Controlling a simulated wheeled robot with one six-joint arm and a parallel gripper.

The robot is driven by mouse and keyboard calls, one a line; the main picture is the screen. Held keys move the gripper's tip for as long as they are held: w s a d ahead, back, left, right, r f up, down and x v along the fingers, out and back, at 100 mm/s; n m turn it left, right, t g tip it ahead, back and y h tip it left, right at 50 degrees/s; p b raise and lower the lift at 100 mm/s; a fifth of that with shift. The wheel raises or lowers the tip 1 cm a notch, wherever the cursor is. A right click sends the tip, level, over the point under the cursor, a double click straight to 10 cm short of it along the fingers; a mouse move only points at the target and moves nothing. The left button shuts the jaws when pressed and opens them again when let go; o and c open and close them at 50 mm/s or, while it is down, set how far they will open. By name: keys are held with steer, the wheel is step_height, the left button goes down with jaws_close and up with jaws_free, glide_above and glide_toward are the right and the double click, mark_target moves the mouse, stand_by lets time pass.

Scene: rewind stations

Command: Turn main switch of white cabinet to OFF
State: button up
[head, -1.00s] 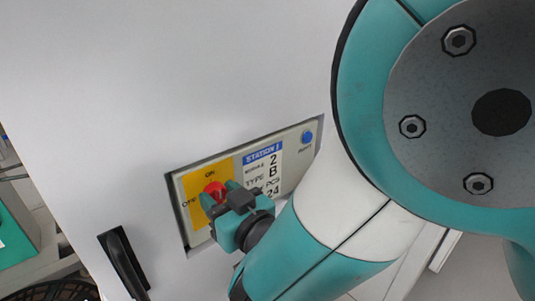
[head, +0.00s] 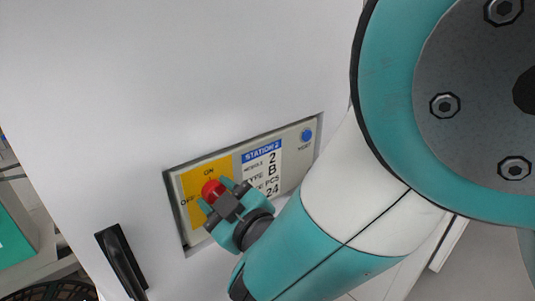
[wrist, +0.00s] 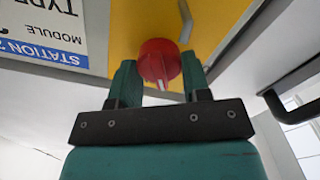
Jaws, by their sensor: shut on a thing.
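The white cabinet (head: 200,90) fills most of the head view. Its recessed panel (head: 292,155) has a yellow plate (head: 193,182) marked ON at the top and OFF at the left. The red main switch knob (head: 209,187) sits on this plate. It also shows in the wrist view (wrist: 159,60), between the two teal fingers. My gripper (head: 216,195) is shut on the knob, one finger on each side, as the wrist view also shows (wrist: 159,74). The fingers hide part of the knob, and I cannot tell exactly which position it points to.
A blue button (head: 307,135) is at the panel's right end, beside a white label (head: 262,166) reading Station 2. A black door handle (head: 121,262) sticks out at lower left, near the gripper. A green-topped surface (head: 12,240) stands at far left. The cabinet face above the panel is clear.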

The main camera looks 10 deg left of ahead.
steer(key=n, duration=1.2)
steer(key=shift+s+a+f+p, duration=0.15)
steer(key=shift+s+p, duration=0.05)
steer(key=shift+p, duration=0.2)
stand_by(0.3)
steer(key=o, duration=0.8)
steer(key=shift+o, duration=0.6)
steer(key=shift+f, duration=0.1)
